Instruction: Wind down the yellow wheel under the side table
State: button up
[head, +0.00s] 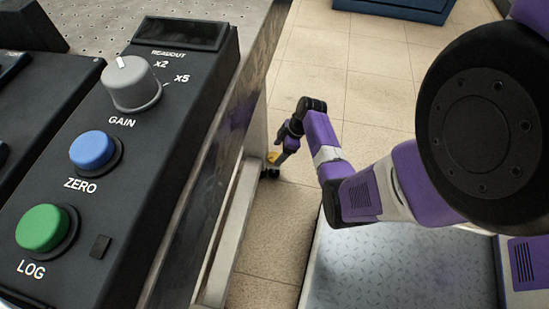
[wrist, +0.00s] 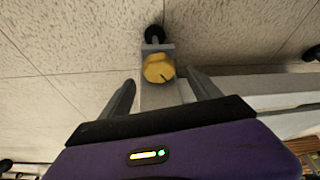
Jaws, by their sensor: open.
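The yellow wheel (wrist: 158,68) is a small round knob with a dark line on its face. It sits on a grey bracket near the foot of the side table (head: 190,190). The wheel also shows, small and partly hidden, in the head view (head: 273,157). My gripper (wrist: 160,77) is open, with one finger on each side of the wheel in the wrist view. I cannot tell whether either finger touches it. In the head view my gripper (head: 286,143) is low beside the table's leg.
A black caster (wrist: 155,33) is just beyond the wheel. A pale lower rail (head: 232,225) of the table runs close by. A black control box (head: 180,120) with a grey knob, blue button and green button stands on top. Tiled floor (head: 345,85) is clear to the right.

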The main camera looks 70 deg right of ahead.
aim_at(274, 157)
jog(key=shift+b+x, duration=0.75)
jog(key=shift+x, duration=1.1)
jog(key=c, duration=1.4)
jog(key=shift+o, duration=0.2)
jog(key=shift+r+m+h+p, duration=0.15)
jog(key=shift+m+h+p, duration=0.35)
jog(key=shift+m+p, duration=0.75)
jog(key=shift+a+m+h+p, duration=0.15)
jog(key=shift+m+h+p, duration=0.75)
jog(key=shift+m, duration=0.85)
